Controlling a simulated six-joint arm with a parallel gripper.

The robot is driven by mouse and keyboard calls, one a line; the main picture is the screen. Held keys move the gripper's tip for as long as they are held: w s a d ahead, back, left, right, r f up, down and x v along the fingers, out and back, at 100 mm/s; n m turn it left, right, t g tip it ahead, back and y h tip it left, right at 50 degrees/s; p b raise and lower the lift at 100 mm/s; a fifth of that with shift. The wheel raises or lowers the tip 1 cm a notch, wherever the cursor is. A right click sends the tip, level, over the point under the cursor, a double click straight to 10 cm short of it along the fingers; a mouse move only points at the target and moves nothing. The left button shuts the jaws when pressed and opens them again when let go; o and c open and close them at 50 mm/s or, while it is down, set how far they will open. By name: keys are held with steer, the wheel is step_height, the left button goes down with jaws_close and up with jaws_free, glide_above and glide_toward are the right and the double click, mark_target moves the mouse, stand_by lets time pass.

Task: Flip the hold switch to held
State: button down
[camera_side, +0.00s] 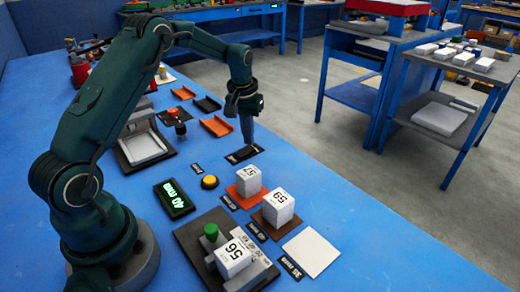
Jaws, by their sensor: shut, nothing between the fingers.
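My gripper (249,138) points down at the middle of the blue table, with its fingers shut and empty. Its tip is at or just above a small dark plate (236,158), which may be the hold switch. The fingers hide part of this plate, so I cannot tell the lever's position or whether the tip touches it. A small dark label (197,168) lies left of it, too small to read.
A yellow button (209,182) and a green-lit display (174,199) are at centre left. Numbered white blocks stand on an orange pad (233,199), a brown pad (262,221) and a dark fixture (189,237). Small trays (216,126) lie behind. The white pad (311,253) is bare.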

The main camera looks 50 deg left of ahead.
mark_target(249, 149)
steer(key=shift+f, duration=0.8)
steer(key=shift+r, duration=3.55)
